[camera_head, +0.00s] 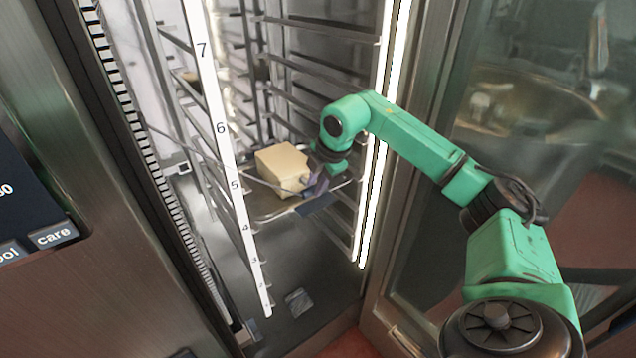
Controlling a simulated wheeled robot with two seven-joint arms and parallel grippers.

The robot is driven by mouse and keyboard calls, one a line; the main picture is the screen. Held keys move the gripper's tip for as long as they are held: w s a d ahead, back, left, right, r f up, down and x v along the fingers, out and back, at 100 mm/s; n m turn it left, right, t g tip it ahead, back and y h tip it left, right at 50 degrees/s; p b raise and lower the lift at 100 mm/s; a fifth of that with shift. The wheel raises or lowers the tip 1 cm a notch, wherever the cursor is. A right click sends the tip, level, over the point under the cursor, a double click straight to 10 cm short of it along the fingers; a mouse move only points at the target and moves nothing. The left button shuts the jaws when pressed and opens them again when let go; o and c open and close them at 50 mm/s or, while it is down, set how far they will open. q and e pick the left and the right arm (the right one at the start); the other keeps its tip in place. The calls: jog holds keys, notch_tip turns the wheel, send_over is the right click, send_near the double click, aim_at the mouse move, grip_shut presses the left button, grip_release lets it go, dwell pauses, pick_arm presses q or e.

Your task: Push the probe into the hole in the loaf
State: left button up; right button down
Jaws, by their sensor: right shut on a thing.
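The loaf (283,167) is a pale tan block on a metal tray (262,216) inside the open oven cabinet, near the rack mark 5. My right gripper (309,188) is at the loaf's right front side, shut on the probe. The probe itself is mostly hidden by the fingers. A thin dark cable (215,162) runs from the left cabinet wall past the loaf toward the gripper. The hole in the loaf cannot be made out, and I cannot tell whether the probe tip touches the loaf. My left gripper is not in view.
A white numbered strip (222,130) stands upright left of the tray. Rack rails (318,73) line the cabinet above it. A lit door frame edge (375,180) stands close to my right arm. The glass door (540,100) is at right. The cabinet floor is mostly clear.

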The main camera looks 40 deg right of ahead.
jog(key=shift+c, duration=0.7)
grip_release()
notch_tip(320, 180, up, 7)
jog(key=p, duration=0.6)
dwell(0.5)
dwell(0.4)
